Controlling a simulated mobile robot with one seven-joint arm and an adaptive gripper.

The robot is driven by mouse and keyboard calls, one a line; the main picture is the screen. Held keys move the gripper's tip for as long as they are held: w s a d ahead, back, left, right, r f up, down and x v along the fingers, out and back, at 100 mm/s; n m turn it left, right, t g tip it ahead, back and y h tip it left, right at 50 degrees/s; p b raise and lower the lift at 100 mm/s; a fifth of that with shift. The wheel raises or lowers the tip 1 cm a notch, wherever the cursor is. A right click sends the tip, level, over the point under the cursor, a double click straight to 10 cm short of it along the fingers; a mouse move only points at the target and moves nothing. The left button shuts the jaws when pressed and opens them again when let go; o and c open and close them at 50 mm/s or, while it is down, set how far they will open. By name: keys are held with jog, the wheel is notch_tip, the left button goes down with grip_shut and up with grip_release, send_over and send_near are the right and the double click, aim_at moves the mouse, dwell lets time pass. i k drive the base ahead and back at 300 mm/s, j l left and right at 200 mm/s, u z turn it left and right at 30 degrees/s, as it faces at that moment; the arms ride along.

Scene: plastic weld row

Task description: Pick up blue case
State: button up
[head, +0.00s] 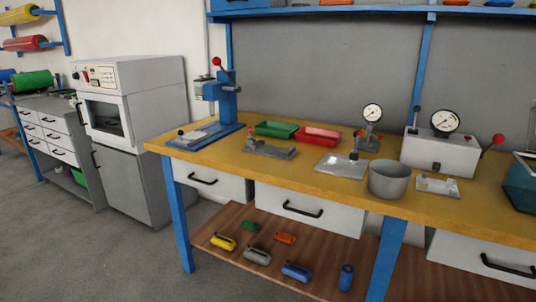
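On the low wooden shelf under the workbench lie several small case-like objects. A blue one (297,271) lies on its side near the shelf's front edge, with a grey part on it. A second blue object (346,278) stands upright to its right, close to the bench's blue leg. I cannot tell for sure which of the two is the blue case. My gripper is not in view.
Yellow (223,241), grey (257,256), green (250,226) and orange (285,238) pieces lie near the blue ones. The yellow-topped workbench (225,155) with drawers overhangs the shelf (205,237). Blue legs (386,262) flank it. Grey floor (130,265) is clear at left.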

aim_at(303, 274)
jog(key=j+z, duration=0.15)
jog(key=z, duration=0.25)
jog(key=i+j+z, duration=0.1)
jog(key=j+z, duration=0.25)
jog(key=z, duration=0.4)
jog(key=j+z, duration=0.2)
jog(key=j, duration=0.45)
jog(key=k+j+z, duration=0.2)
jog(key=j, duration=1.35)
jog(key=i, duration=1.45)
